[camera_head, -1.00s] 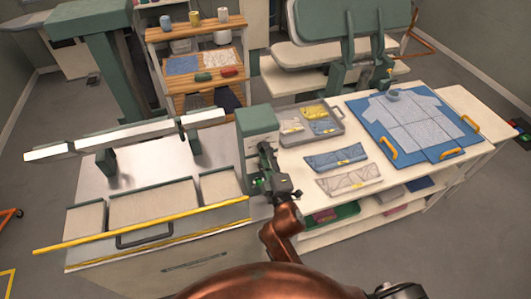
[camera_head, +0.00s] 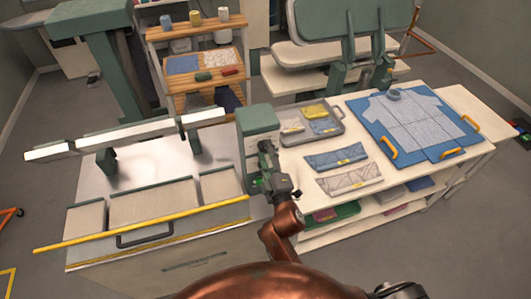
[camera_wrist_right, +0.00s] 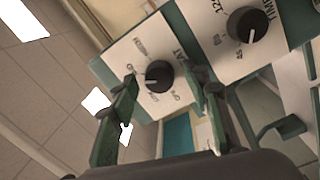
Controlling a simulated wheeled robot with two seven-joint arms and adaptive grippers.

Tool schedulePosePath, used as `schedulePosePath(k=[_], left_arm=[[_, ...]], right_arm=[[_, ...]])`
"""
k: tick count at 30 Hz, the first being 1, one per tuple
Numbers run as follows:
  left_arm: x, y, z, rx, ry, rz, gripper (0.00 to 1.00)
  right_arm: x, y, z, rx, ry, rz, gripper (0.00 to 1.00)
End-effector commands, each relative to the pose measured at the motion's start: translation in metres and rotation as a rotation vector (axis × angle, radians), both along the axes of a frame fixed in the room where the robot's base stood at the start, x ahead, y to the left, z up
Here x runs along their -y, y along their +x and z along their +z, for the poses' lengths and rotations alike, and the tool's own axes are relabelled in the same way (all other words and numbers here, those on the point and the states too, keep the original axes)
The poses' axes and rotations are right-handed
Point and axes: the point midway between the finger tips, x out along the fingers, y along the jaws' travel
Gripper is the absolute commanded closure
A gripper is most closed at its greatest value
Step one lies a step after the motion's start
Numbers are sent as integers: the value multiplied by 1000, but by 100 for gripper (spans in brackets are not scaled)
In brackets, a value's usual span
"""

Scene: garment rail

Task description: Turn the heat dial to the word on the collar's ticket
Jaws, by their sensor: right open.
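The heat dial (camera_wrist_right: 159,76) is a black knob with a white mark on a pale panel in the right wrist view. Around it I read MEDIUM, LOW and OFF. Its mark points left, towards the LOW side. My right gripper (camera_wrist_right: 162,82) is open, with its fingers on either side of the dial; I cannot tell whether they touch it. In the head view my right gripper (camera_head: 265,160) is at the green control box (camera_head: 258,120).
The press bed with a yellow-edged bar (camera_head: 150,225) lies left of the box. A grey tray (camera_head: 335,135) and a shirt on a blue board (camera_head: 372,135) lie on the table to the right.

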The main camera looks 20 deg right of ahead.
Motion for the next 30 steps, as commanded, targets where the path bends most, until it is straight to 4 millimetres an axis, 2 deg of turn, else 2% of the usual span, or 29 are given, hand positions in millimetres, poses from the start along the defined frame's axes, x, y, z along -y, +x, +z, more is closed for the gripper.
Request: schedulePosePath(k=[7,21,30], left_arm=[[-1,-1,0,-1,1,1,60],[0,0,0,0,0,0,60],[0,0,0,0,0,0,60]], right_arm=[[0,-10,-1,-1,-1,-1,56],[1,-96,-6,-4,0,-2,56],[0,-119,-6,0,1,0,56]])
